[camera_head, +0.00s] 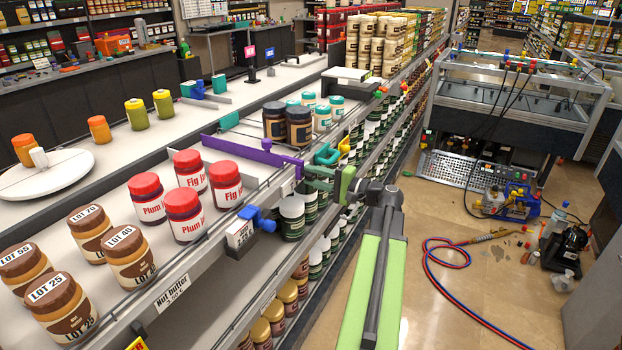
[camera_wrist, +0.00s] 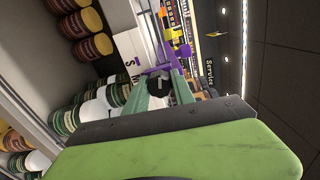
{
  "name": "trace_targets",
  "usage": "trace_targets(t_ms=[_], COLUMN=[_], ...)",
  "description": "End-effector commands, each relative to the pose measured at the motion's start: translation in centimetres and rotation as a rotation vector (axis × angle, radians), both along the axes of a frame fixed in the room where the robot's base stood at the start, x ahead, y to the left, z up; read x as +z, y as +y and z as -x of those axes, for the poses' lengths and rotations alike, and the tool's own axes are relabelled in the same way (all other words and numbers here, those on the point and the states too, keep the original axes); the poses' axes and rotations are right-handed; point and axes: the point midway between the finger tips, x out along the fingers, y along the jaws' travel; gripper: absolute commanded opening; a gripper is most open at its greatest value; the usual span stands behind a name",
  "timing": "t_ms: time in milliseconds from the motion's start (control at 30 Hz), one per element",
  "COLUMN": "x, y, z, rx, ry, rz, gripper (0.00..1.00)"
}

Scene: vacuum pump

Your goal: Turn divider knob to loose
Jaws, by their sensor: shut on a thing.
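A long purple divider (camera_head: 235,149) stands on the shelf, between the red-lidded jam jars and the dark-lidded jars. Its purple knob (camera_head: 298,166) is at the shelf's front edge, and purple parts of it also show in the wrist view (camera_wrist: 182,50). My gripper (camera_head: 308,171), with green fingers, reaches the front edge from the right. In the wrist view its fingers (camera_wrist: 163,75) close around a purple part of the knob. The fingers hide much of the knob, and I cannot tell whether it is set to loose.
A blue knob (camera_head: 258,218) sits nearer on the same edge, and a teal knob (camera_head: 326,154) sits just beyond. Red-lidded jars (camera_head: 226,182) stand close left of my gripper.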

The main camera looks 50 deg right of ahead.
Motion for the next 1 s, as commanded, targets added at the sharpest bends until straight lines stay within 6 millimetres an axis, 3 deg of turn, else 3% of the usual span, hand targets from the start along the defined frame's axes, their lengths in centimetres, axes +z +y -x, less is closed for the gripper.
trace_targets(t_ms=[100, 133, 300, 667, 767, 1000], x=[-0.1, -0.1, -0.1, 0.0, 0.0, 0.0], y=[0.0, 0.0, 0.0, -0.1, -0.5, -2.2], z=[0.1, 0.1, 0.0, 0.6, 2.2, 8.8], rx=[-0.001, -0.001, 0.0, -0.001, -0.002, -0.004], ry=[0.003, 0.003, 0.002, 0.001, 0.0, 0.0], rz=[0.001, 0.001, 0.0, -0.001, -0.001, -0.001], gripper=[0.0, 0.32, 0.52, 0.52, 0.52, 0.52])
